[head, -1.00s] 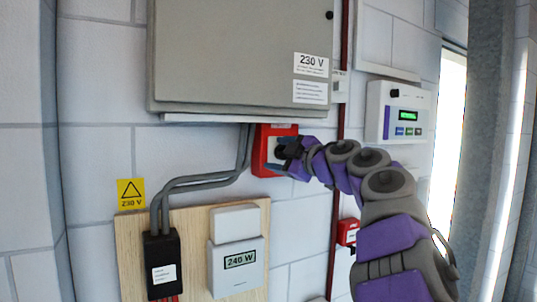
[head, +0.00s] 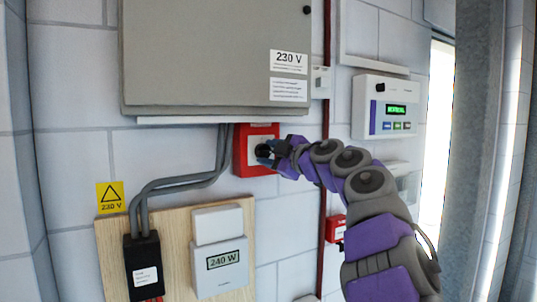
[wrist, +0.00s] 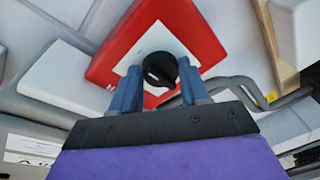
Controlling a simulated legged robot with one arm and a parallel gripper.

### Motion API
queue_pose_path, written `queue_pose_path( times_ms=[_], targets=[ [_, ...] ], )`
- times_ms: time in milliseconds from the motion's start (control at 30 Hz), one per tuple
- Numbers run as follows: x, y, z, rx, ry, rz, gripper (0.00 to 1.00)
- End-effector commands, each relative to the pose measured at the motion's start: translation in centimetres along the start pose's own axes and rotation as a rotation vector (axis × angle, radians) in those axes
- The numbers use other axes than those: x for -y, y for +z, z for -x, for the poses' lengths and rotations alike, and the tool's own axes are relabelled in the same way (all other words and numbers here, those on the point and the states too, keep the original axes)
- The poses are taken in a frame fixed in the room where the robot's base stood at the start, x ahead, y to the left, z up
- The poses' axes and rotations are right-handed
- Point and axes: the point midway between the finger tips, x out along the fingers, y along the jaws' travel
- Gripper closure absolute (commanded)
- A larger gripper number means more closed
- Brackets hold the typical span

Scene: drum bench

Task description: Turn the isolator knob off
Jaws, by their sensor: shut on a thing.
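The isolator is a red box (head: 241,158) with a pale front plate, on the wall below the grey cabinet. Its black round knob (head: 262,151) sits on the plate, partly hidden by my gripper in the head view. In the wrist view the knob (wrist: 160,69) has a small white mark and stands between my blue fingers. My gripper (wrist: 158,92) is shut on the knob, one finger on each side. Most of the plate's lettering is hidden behind the fingers.
A grey cabinet (head: 200,60) marked 230 V hangs just above. Grey cables (head: 180,187) run down left to a black box (head: 143,262) on a wooden board. A 240 W meter (head: 220,266) sits below. A panel with a green display (head: 388,108) is on the right.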

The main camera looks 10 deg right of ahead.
Motion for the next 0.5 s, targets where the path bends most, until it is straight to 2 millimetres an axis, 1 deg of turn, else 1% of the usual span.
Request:
queue_pose_path(
  times_ms=[33, 233, 500],
  targets=[
    [0.12, 0.29, -0.05, 0.006, 0.0, -0.001, 0.67],
    [0.3, -0.19, -0.28, 0.009, 0.003, 0.002, 0.86],
    [0.16, -0.51, -0.29, 0.007, 0.002, 0.017, 0.86]
  ],
)
